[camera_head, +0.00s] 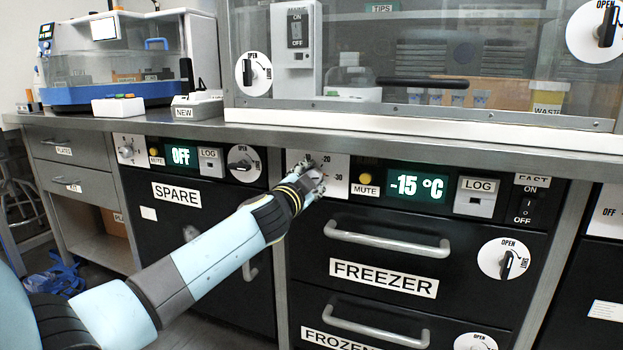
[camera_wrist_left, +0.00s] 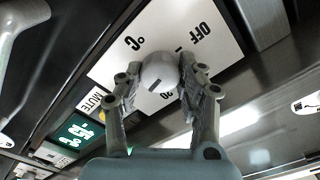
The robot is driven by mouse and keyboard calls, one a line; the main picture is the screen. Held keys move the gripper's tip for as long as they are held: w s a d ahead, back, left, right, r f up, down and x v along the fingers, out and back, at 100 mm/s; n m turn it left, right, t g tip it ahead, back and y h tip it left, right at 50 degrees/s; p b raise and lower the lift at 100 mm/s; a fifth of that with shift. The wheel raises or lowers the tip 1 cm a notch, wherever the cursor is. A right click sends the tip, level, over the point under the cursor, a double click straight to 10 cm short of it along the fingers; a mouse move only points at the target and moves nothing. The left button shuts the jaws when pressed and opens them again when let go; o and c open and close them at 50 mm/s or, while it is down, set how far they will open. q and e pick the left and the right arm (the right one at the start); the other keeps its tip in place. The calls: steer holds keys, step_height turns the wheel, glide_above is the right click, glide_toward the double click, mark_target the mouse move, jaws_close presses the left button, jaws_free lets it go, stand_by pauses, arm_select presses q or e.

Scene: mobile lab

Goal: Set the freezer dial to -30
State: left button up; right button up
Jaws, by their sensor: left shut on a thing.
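The freezer dial sits on a white plate (camera_head: 338,163) marked -20 and -30, left of the freezer's display (camera_head: 415,187), which reads -15 °C. My left gripper (camera_head: 309,178) is at the dial and covers most of it in the head view. In the left wrist view, the pale round dial knob (camera_wrist_left: 160,70) is between the two fingers of my left gripper (camera_wrist_left: 163,88), which are shut on it. The plate there shows OFF and °C, with other marks partly hidden. The knob has a dark mark, but I cannot tell which number it points to. My right gripper is not in view.
A yellow MUTE button (camera_head: 365,179) and a LOG unit (camera_head: 478,197) flank the display. The FREEZER drawer handle (camera_head: 388,238) juts out below. The counter edge (camera_head: 400,140) overhangs the panel. The SPARE unit (camera_head: 181,158) to the left reads OFF.

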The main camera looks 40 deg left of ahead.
arm_select(q)
steer(key=shift+m, duration=1)
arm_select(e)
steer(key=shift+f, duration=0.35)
arm_select(q)
steer(key=shift+f, duration=0.1)
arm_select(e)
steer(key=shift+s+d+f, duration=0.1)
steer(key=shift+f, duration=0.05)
arm_select(q)
steer(key=o, duration=1.2)
steer(key=shift+d, duration=0.1)
steer(key=shift+c, duration=0.2)
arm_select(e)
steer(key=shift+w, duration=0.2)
arm_select(q)
steer(key=v, duration=1.2)
